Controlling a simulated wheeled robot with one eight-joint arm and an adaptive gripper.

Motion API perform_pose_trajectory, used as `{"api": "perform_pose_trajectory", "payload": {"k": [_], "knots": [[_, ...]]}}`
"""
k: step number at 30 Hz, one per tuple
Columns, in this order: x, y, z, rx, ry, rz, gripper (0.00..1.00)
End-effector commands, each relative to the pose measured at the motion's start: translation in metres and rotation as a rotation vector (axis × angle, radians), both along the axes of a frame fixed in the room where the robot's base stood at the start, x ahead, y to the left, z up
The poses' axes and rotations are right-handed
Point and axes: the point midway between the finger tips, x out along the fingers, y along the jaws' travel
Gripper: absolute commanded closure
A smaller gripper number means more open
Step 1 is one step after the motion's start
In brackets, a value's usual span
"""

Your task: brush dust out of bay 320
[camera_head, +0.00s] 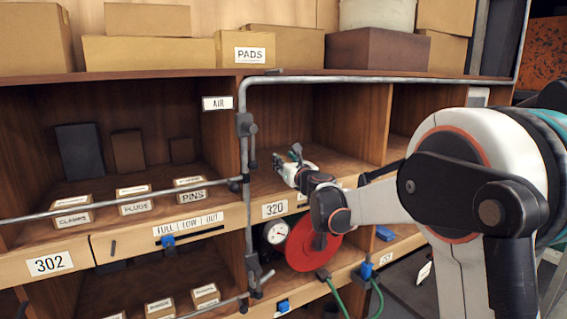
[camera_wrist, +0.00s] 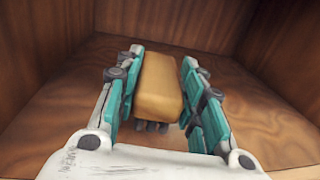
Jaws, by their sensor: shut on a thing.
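My gripper (camera_head: 291,164) is inside bay 320 (camera_head: 262,184), above its wooden floor; the label 320 (camera_head: 273,209) is on the shelf edge below. In the wrist view, my gripper (camera_wrist: 160,88) is shut on a tan block-shaped brush (camera_wrist: 160,84), with a teal finger on each side. Short grey bristles show at the brush's near lower end. The bay's floor and walls (camera_wrist: 150,20) surround it in the wrist view. I cannot tell whether the bristles touch the floor. No dust can be made out. The brush cannot be made out in the head view.
A grey pipe (camera_head: 243,130) runs down the bay's left edge and along its top. A red disc (camera_head: 313,248) and a round gauge (camera_head: 275,232) sit below the bay's front. Bay 302 (camera_head: 50,264), left, holds small labelled boxes (camera_head: 134,200).

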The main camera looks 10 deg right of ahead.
Motion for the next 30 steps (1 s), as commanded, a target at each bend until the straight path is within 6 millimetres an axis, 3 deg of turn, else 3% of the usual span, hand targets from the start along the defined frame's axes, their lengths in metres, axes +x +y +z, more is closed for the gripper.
{"api": "perform_pose_trajectory", "payload": {"k": [30], "knots": [[-0.106,-0.035,0.000,0.000,0.000,0.000,0.93]]}}
